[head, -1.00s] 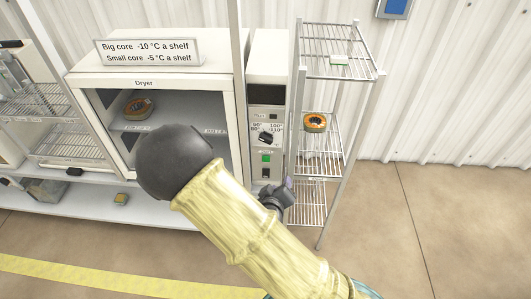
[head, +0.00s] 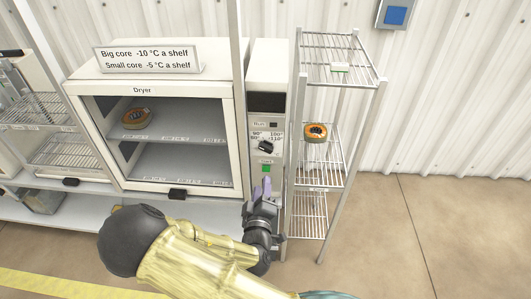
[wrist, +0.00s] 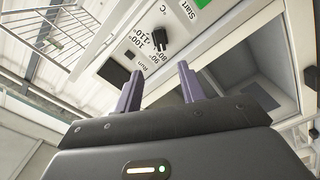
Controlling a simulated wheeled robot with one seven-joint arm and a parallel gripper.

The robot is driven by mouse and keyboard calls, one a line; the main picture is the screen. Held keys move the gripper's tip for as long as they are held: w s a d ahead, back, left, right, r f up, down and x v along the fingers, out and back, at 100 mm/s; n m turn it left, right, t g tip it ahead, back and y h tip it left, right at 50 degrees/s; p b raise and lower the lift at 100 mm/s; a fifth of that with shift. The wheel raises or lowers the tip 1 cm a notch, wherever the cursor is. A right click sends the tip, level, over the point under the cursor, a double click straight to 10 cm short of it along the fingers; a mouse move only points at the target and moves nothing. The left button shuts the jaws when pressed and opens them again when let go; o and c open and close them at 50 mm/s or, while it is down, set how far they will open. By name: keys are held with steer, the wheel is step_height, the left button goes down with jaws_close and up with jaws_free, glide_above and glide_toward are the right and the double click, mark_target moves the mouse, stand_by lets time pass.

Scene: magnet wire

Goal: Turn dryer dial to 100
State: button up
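The dryer (head: 240,140) has a control panel on its right side with a black dial (head: 266,147) among the marks 90°, 100° and 110°. In the wrist view, the dial (wrist: 159,38) stands beyond my fingertips, near the 80°, 90°, 100° and 110° marks; its exact setting is hard to read. My gripper (wrist: 160,78) is open, its two purple fingers apart with nothing between them. In the head view, my gripper (head: 264,188) is just below the green start button (head: 266,168) and below the dial, apart from the dial.
The dryer chamber holds an orange-and-dark core (head: 137,118) on its upper shelf. A wire rack (head: 338,75) stands right of the panel with another core (head: 316,132) on it. A sign (head: 148,59) sits on the dryer. Floor at the right is clear.

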mark_target(266, 150)
steer(key=w, duration=0.5)
steer(key=w+p, duration=0.1)
steer(key=w, duration=0.3)
steer(key=w+p, duration=0.1)
steer(key=w, duration=0.4)
steer(key=shift+w+d, duration=0.25)
steer(key=shift+w, duration=0.1)
jaws_close()
